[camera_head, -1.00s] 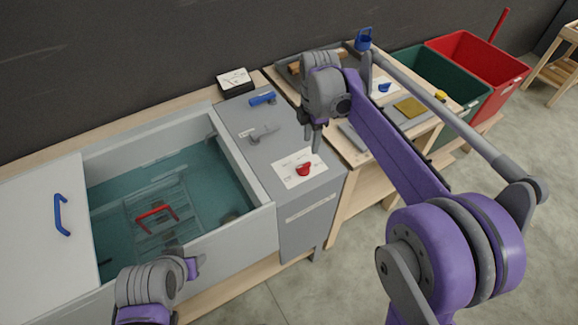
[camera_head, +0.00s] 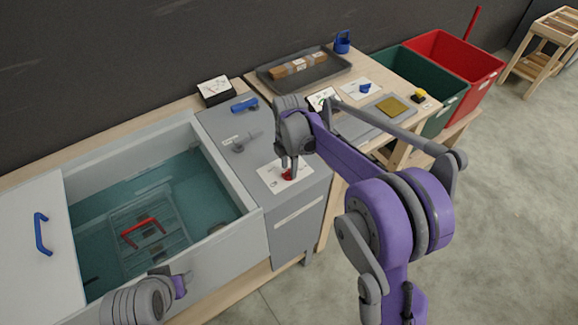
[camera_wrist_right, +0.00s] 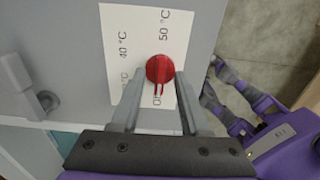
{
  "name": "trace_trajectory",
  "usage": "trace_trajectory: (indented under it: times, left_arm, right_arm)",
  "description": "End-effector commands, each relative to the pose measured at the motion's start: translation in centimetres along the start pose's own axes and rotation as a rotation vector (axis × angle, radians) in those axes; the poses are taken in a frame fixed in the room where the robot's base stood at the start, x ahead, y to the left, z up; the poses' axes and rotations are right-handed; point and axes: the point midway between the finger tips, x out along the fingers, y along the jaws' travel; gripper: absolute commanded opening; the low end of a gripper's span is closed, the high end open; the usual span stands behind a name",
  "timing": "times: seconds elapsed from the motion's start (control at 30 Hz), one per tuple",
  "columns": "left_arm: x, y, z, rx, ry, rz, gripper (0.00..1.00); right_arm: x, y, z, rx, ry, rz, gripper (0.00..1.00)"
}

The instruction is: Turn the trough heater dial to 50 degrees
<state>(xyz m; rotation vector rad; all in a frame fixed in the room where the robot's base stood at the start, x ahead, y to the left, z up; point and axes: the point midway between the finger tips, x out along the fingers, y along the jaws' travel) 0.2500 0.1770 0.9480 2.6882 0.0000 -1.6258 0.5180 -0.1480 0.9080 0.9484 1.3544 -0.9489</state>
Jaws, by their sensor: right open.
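The red heater dial (camera_head: 288,174) sits on a white label card (camera_head: 270,176) on top of the grey heater box beside the trough. In the right wrist view the red dial (camera_wrist_right: 160,70) shows at the fingertips, its pointer toward the "OFF" mark; "40 °C" and "50 °C" are printed on the card (camera_wrist_right: 118,40). My right gripper (camera_head: 289,168) is open over the dial; in the wrist view its fingers (camera_wrist_right: 158,82) lie either side of the dial's lower part. Contact cannot be told. My left gripper (camera_head: 180,286) is low at the left, its fingers mostly hidden.
The water-filled trough (camera_head: 228,225) holds a wire rack with a red handle (camera_head: 143,232). A grey lever (camera_head: 245,140) and blue handle (camera_head: 244,104) stand on the heater box. A workbench with a tray (camera_head: 345,75) adjoins at right; green and red bins stand beyond.

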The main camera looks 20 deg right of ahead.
Motion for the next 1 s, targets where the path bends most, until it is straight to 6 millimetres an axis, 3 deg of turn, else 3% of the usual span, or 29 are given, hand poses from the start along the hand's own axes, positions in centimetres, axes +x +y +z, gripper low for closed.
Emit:
trace_trajectory:
  times: [0.23, 0.4, 0.5, 1.0]
  left_arm:
    - [0.00, 0.00, 0.00, 0.000, 0.000, 0.000, 0.50]
    - [0.00, 0.00, 0.00, 0.000, 0.000, 0.000, 0.50]
    - [0.00, 0.00, 0.00, 0.000, 0.000, 0.000, 0.50]
    - [0.13, 0.00, 0.15, 0.000, -0.001, 0.000, 0.50]
  right_arm:
    - [0.04, 0.00, 0.01, 0.000, 0.000, 0.000, 0.43]
    - [0.02, 0.00, 0.00, 0.000, 0.000, 0.000, 0.13]
    - [0.02, 0.00, 0.00, 0.000, 0.000, 0.000, 0.00]
    - [0.03, 0.00, 0.00, 0.039, 0.000, 0.000, 0.00]
